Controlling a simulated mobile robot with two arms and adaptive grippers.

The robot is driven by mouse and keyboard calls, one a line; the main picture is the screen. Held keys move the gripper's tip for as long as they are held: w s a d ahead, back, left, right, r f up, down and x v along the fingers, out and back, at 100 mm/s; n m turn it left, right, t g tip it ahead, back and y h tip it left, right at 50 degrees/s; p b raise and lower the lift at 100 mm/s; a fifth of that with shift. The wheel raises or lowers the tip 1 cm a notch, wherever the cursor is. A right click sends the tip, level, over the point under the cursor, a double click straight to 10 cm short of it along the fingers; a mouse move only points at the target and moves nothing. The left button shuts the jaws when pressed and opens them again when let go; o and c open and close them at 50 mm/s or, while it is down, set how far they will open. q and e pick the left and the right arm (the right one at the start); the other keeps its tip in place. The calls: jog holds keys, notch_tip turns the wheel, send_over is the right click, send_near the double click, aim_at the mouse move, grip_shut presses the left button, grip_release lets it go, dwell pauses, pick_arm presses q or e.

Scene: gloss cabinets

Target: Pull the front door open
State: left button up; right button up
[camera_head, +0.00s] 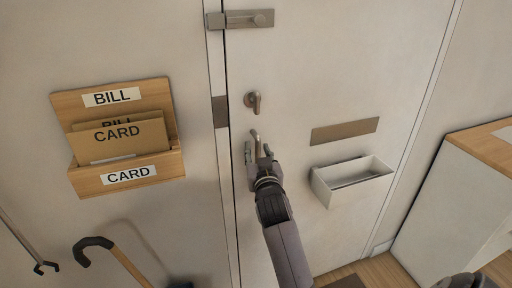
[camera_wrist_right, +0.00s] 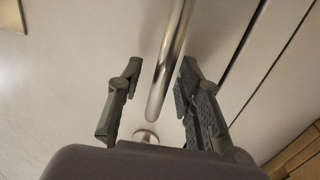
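The white front door (camera_head: 302,85) stands closed in its frame in the head view. Its metal handle (camera_head: 255,136) is near the door's left edge, partly hidden by my right gripper (camera_head: 259,157). In the right wrist view the handle bar (camera_wrist_right: 169,62) runs between the two fingers of my right gripper (camera_wrist_right: 157,92). The fingers are open, one on each side of the bar, with a gap visible on the left side. A thumb-turn lock (camera_head: 253,101) is above the handle. A latch (camera_head: 247,19) is at the top.
A white mail box (camera_head: 350,181) sticks out of the door below a metal mail slot (camera_head: 344,131). A wooden card holder (camera_head: 128,176) hangs on the wall at left, above a cane (camera_head: 117,256). A white cabinet (camera_head: 452,203) stands at right.

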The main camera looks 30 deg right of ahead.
jog(key=shift+s+r, duration=0.1)
jog(key=shift+s, duration=0.05)
grip_shut()
dwell(0.4)
dwell(0.5)
